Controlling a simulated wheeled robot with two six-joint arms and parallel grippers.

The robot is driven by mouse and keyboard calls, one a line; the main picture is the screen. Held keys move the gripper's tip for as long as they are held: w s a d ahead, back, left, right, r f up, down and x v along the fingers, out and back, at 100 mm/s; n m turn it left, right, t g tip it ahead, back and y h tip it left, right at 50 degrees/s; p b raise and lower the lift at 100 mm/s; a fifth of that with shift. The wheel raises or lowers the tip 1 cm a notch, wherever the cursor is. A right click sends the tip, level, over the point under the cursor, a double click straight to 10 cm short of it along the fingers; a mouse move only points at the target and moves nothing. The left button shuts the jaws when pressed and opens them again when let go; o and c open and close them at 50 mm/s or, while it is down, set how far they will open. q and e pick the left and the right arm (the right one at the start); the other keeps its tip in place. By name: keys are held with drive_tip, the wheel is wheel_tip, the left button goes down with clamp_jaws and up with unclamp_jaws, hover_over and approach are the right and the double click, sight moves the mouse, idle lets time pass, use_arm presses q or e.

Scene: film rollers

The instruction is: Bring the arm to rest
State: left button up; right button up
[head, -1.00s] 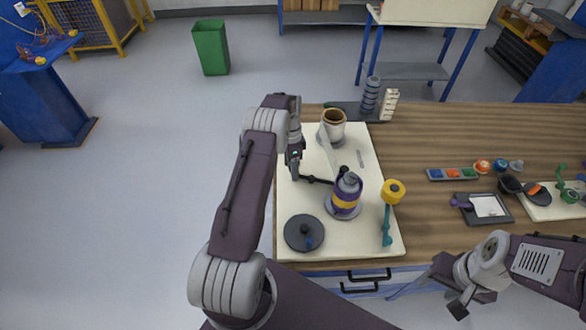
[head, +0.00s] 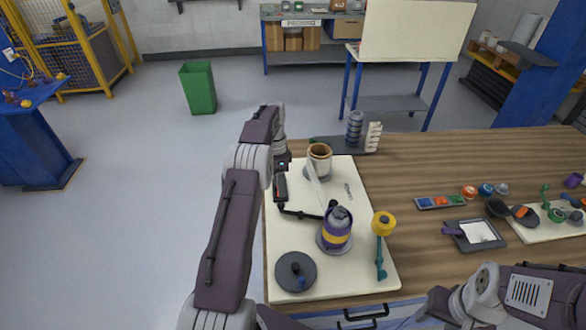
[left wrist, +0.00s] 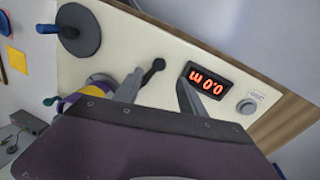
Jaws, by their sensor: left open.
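My left arm rises from the bottom of the head view and bends over at the top. Its gripper (head: 281,190) hangs at the left edge of the cream board (head: 345,275), partly hidden by the arm. In the left wrist view the gripper's two fingers (left wrist: 158,92) stand apart, with nothing held between them. A black rod with a ball end (left wrist: 153,66) and a black display with red digits (left wrist: 208,81) show beyond the fingers. My right arm enters at the lower right of the head view, and its gripper is not visible.
On the board are a purple and yellow canister (head: 337,230), a cream and brown pot (head: 319,160), a dark round disc (head: 296,271) and a yellow-topped teal stand (head: 382,225). A tablet-like tray (head: 474,236) lies further right. Open floor lies left of the table.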

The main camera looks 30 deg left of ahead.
use_arm(q)
drive_tip(key=w+d+r+m+t, duration=0.1)
drive_tip(key=d+r, duration=0.4)
drive_tip(key=r, duration=0.3)
drive_tip(key=s+d+r, duration=0.4)
drive_tip(key=s+d, duration=0.2)
drive_tip(key=d, duration=0.1)
drive_tip(key=s+d+f+n+t, duration=0.1)
drive_tip(key=s+f+n, duration=0.4)
drive_tip(key=s, duration=0.4)
drive_tip(key=s+d+f+n+y, duration=0.1)
drive_tip(key=s+d+f+n, duration=0.1)
drive_tip(key=s+f+n, duration=0.3)
drive_tip(key=s+n, duration=0.1)
drive_tip(key=s, duration=0.3)
drive_tip(key=shift+t, duration=0.4)
